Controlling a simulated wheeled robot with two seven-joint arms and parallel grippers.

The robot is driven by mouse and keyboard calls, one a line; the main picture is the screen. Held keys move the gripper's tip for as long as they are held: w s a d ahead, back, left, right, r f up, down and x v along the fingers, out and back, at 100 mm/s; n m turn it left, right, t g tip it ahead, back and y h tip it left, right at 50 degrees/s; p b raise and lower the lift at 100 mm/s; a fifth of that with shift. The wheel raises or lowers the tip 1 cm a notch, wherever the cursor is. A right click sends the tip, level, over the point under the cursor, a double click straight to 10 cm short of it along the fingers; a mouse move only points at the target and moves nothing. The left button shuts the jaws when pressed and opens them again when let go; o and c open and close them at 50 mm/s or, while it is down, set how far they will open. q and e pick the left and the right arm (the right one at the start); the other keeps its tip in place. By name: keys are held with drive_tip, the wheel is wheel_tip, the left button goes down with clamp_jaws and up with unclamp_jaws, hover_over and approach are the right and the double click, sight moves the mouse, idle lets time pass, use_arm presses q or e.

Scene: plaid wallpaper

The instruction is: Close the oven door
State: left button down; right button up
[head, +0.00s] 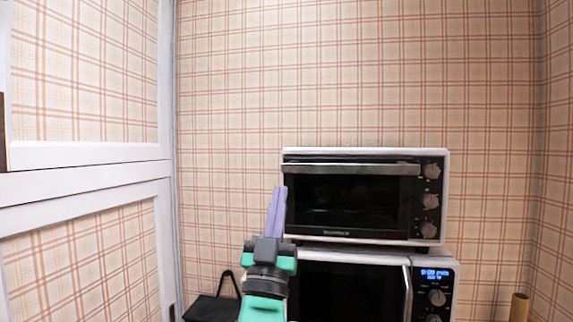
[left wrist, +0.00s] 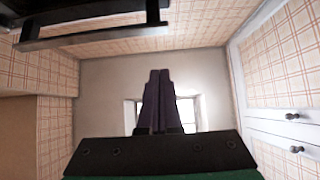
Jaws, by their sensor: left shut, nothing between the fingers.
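The oven (head: 365,155) is a white countertop box with a dark glass door (head: 350,205) and a silver bar handle (head: 350,169) along its top edge. The door looks upright and flush with the oven front. My left gripper (head: 278,190) points up in front of the oven's left edge. Its purple fingers are together, with nothing between them. They also show in the left wrist view (left wrist: 158,80). I cannot tell whether they touch the oven. My right gripper is in neither view.
A second white appliance (head: 433,262) with a blue display stands under the oven. A dark bag-like item (head: 211,308) is at lower left, and a tan cylinder (head: 519,307) at lower right. A dark frame with a bar (left wrist: 95,38) shows at the wrist view's upper left.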

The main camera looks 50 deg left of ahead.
sight(288, 169)
use_arm(q)
drive_tip(key=w+a+r+p, duration=0.3)
drive_tip(key=w+a+r, duration=0.1)
drive_tip(key=w, duration=0.1)
drive_tip(key=shift+w+a+p, duration=0.15)
drive_tip(key=shift+w+p, duration=0.15)
drive_tip(key=shift+p, duration=0.1)
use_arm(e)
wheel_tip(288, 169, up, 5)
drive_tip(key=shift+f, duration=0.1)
use_arm(q)
drive_tip(key=shift+w+a+r, duration=0.15)
drive_tip(key=shift+r, duration=0.1)
drive_tip(key=shift+w+a+r, duration=0.25)
drive_tip(key=shift+w+r, duration=0.05)
drive_tip(key=shift+w, duration=0.1)
drive_tip(key=shift+w+a, duration=0.15)
drive_tip(key=shift+w, duration=0.05)
